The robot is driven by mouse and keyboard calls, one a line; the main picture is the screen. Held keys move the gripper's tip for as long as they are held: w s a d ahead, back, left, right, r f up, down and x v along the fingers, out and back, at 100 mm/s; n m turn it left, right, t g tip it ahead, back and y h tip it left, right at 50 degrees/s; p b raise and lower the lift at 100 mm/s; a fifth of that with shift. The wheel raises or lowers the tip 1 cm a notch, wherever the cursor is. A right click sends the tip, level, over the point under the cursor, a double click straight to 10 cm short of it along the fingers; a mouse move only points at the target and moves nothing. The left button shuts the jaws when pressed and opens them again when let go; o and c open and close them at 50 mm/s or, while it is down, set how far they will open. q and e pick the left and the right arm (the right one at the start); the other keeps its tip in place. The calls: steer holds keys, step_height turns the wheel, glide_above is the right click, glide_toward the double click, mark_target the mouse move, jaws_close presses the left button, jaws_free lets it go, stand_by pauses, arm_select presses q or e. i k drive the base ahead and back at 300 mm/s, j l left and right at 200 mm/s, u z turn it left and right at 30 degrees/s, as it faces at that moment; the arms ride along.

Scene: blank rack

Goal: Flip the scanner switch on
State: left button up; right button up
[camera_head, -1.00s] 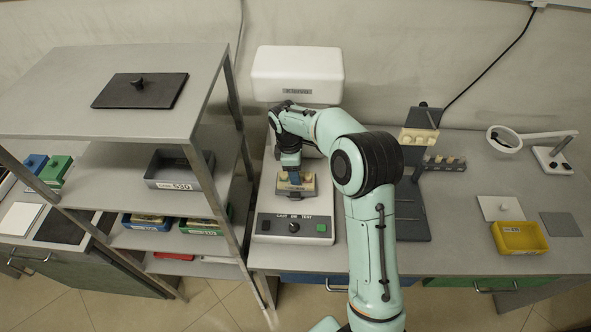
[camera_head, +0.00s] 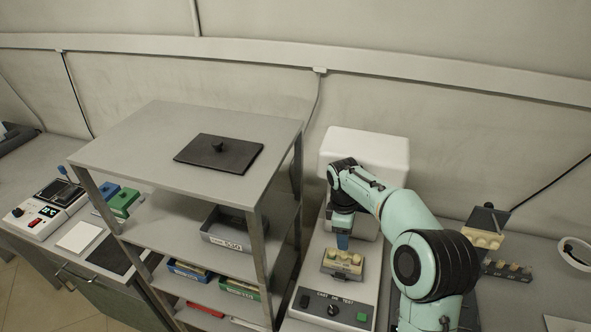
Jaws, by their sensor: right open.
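A white machine (camera_head: 362,155) stands right of the shelf, with a grey front panel lettered "CAST ON TEST". The panel has a black switch or knob (camera_head: 304,301), a round black knob (camera_head: 332,309) and a green button (camera_head: 362,317). A dental cast block (camera_head: 342,264) sits on its bed. My right gripper (camera_head: 342,242) is open, pointing down just above the block; I cannot tell whether they touch. At the far left is a second white device (camera_head: 45,208) with a red switch (camera_head: 35,223) and a green-lit display (camera_head: 47,211). Which device is the scanner is not readable. My left gripper is out of view.
The grey shelf rack (camera_head: 150,155) stands between the two devices, with a black lid (camera_head: 219,153) on top and bins (camera_head: 228,236) below. Blue and green boxes (camera_head: 124,202) and a white plate (camera_head: 80,237) lie beside the left device. A cast stand (camera_head: 484,236) is at right.

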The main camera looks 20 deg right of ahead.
mark_target(305, 300)
steer(key=k, duration=1)
